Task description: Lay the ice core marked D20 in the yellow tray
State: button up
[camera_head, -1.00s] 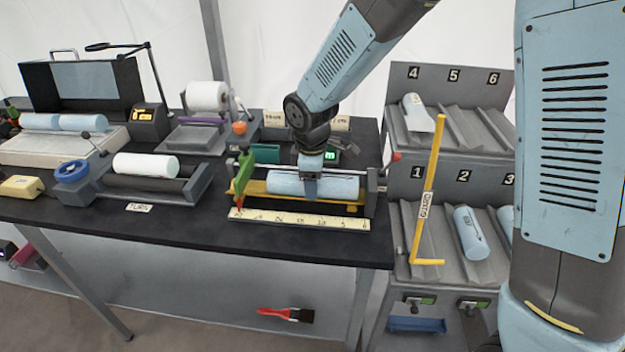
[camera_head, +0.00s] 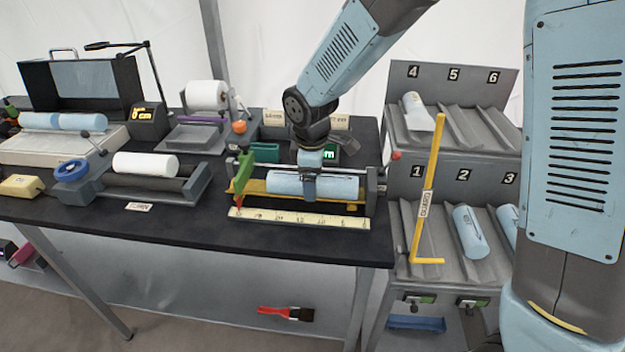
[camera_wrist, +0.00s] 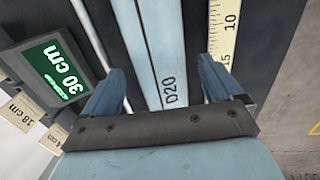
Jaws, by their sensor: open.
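The pale blue ice core marked D20 (camera_wrist: 164,50) lies lengthwise below my gripper in the wrist view, with a dark line along it. In the head view the core (camera_head: 335,185) lies along the yellow tray (camera_head: 252,188), whose yellow shows at its left end and front edge. How the core's underside sits is hidden.
A ruler (camera_head: 299,219) lies in front of the tray, and a green pointer (camera_head: 244,178) stands at its left. A green display (camera_wrist: 58,70) reads 30 cm. A white roll (camera_head: 145,164) lies in a stand to the left. A numbered rack (camera_head: 440,205) stands right.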

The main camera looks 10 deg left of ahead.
notch_tip(320, 180, up, 12)
jog(key=s, duration=0.2)
jog(key=shift+r, duration=0.2)
dwell(0.4)
